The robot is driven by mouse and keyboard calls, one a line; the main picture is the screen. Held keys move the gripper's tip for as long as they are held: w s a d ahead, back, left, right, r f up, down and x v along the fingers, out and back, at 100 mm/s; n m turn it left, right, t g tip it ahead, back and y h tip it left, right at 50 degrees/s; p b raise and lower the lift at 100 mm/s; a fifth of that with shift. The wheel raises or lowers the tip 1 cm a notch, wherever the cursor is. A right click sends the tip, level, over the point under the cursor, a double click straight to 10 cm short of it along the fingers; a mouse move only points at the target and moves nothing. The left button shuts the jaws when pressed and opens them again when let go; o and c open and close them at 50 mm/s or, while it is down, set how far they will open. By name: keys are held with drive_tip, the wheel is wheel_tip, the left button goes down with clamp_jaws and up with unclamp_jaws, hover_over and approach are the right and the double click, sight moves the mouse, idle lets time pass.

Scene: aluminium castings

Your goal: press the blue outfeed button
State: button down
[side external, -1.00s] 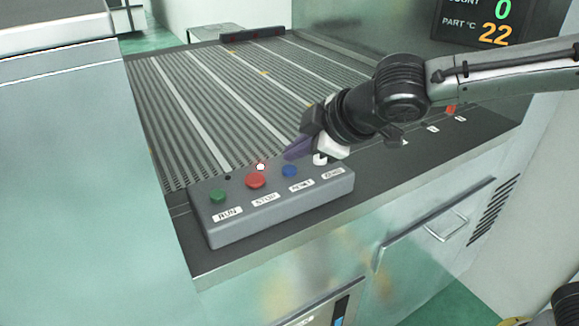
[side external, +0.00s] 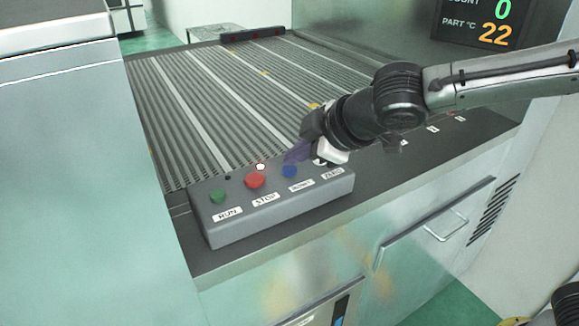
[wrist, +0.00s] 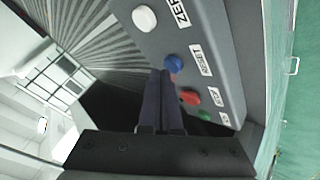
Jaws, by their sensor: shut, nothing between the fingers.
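The blue button (side external: 289,171) sits on the grey sloped control box (side external: 280,215), above a label that seems to read RESET. In the wrist view the blue button (wrist: 174,62) shows just past my fingertips. My gripper (side external: 290,160) is shut and empty, its dark purple fingers together and pointing at the blue button. In the wrist view my gripper (wrist: 166,73) has its tips right beside the button's near edge. I cannot tell whether they touch it. No button looks clearly pushed in.
The box also carries a green RUN button (side external: 219,195), a red STOP button (side external: 255,181) and a white ZERO button (wrist: 144,18). A ribbed conveyor bed (side external: 200,110) lies behind the box. A display (side external: 480,22) hangs at the back right.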

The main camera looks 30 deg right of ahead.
sight(295, 171)
drive_tip(key=shift+f, duration=0.5)
idle(0.6)
drive_tip(key=shift+r, duration=0.9)
drive_tip(key=shift+r, duration=2.5)
drive_tip(key=shift+d, duration=0.1)
